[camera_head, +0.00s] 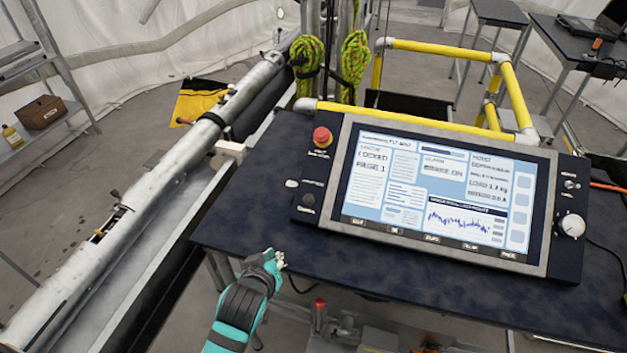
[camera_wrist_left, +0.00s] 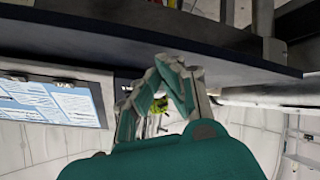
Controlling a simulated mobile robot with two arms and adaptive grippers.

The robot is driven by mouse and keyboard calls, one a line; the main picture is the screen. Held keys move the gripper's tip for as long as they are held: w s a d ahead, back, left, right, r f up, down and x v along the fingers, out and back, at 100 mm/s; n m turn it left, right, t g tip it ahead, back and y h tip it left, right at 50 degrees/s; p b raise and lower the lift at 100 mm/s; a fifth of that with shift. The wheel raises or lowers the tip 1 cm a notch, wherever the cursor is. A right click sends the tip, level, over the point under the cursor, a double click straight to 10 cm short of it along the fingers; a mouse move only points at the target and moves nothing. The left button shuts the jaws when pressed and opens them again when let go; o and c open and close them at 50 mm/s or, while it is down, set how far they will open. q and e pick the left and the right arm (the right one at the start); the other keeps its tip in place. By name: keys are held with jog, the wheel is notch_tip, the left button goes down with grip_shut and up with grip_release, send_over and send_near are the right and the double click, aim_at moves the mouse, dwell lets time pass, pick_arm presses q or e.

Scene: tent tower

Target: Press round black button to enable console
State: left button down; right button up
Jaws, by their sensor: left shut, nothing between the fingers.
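The console (camera_head: 440,195) lies tilted on the dark table, with a large lit screen. The round black button (camera_head: 308,200) is at the lower end of its left side strip, below a small white round button (camera_head: 291,183) and a red mushroom button (camera_head: 321,136). My left gripper (camera_head: 276,257) is shut and empty at the table's near edge, below and left of the black button and apart from it. Its fingers (camera_wrist_left: 162,70) also show in the wrist view, with part of the screen (camera_wrist_left: 50,102) at left. The black button cannot be made out there. My right gripper is not in view.
The dark table (camera_head: 400,262) has bare room in front of the console. A white knob (camera_head: 571,226) is on the console's right strip. Yellow rails (camera_head: 430,47) and coiled green ropes (camera_head: 306,62) stand behind. A long grey tube (camera_head: 150,200) runs along the left.

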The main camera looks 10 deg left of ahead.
aim_at(308, 199)
pick_arm(q)
jog(key=w+d+r+n+t, duration=0.2)
jog(key=w+r+n+t, duration=0.3)
jog(key=w+r, duration=0.65)
jog(key=f+b, duration=0.1)
jog(key=b, duration=0.1)
jog(key=w+f+b, duration=0.2)
jog(key=f+b, duration=0.1)
jog(key=shift+d+f+b, duration=0.1)
jog(key=shift+d+b, duration=0.05)
jog(key=shift+b, duration=0.15)
jog(key=shift+w+f+b, duration=0.6)
jog(key=shift+w+f, duration=0.05)
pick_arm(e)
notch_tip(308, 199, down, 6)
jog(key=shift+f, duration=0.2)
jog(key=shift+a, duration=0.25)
pick_arm(q)
jog(key=shift+w+f, duration=0.25)
jog(key=shift+f, duration=0.05)
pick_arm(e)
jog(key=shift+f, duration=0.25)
